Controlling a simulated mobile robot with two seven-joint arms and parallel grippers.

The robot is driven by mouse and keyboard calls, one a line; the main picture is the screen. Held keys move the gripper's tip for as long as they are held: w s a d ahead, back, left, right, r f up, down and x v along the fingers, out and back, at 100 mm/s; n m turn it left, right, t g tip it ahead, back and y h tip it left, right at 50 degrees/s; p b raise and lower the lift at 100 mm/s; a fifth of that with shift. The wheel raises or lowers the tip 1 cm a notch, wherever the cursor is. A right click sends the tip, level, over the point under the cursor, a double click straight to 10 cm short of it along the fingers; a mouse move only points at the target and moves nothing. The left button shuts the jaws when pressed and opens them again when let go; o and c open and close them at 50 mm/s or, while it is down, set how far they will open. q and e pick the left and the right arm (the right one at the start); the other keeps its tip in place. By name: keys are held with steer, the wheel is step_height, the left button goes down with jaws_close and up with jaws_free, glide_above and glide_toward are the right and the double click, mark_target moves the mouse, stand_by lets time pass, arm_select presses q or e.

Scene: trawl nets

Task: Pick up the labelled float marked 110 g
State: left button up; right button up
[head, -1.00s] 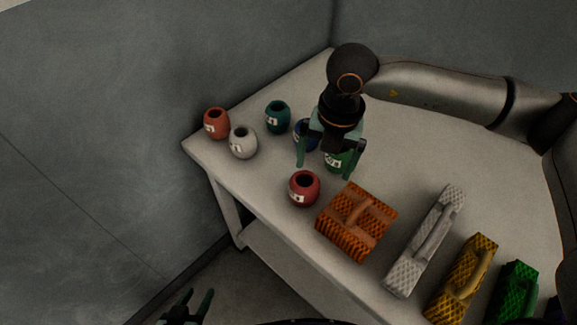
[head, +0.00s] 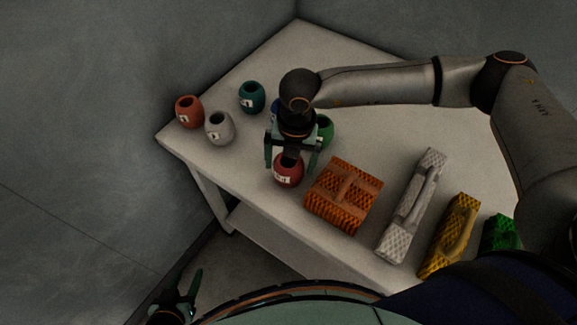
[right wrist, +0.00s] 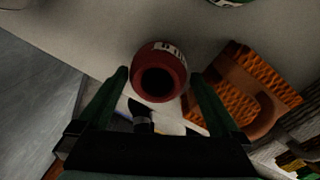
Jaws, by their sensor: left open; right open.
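Several small barrel-shaped floats with white labels stand on the table; their markings are too small to read here. The dark red float (head: 288,178) is at the front. My right gripper (head: 292,163) is open right above it, and in the right wrist view the dark red float (right wrist: 160,57) sits between the spread fingers. An orange-red float (head: 189,112), a white float (head: 220,129) and a teal float (head: 252,97) stand to the left. A green float (head: 325,131) is partly hidden behind the gripper. My left gripper (head: 183,292) is open, low beside the table.
An orange textured block (head: 344,196) with a handle stands close to the right of the dark red float. White (head: 411,205), yellow (head: 449,236) and green (head: 500,234) handled blocks line the table (head: 375,135) further right. Grey walls close in behind and left.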

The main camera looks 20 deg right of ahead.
steer(key=shift+a+f, duration=0.2)
steer(key=shift+f, duration=1.6)
steer(key=c, duration=1.1)
steer(key=shift+c, duration=0.2)
steer(key=shift+r, duration=0.1)
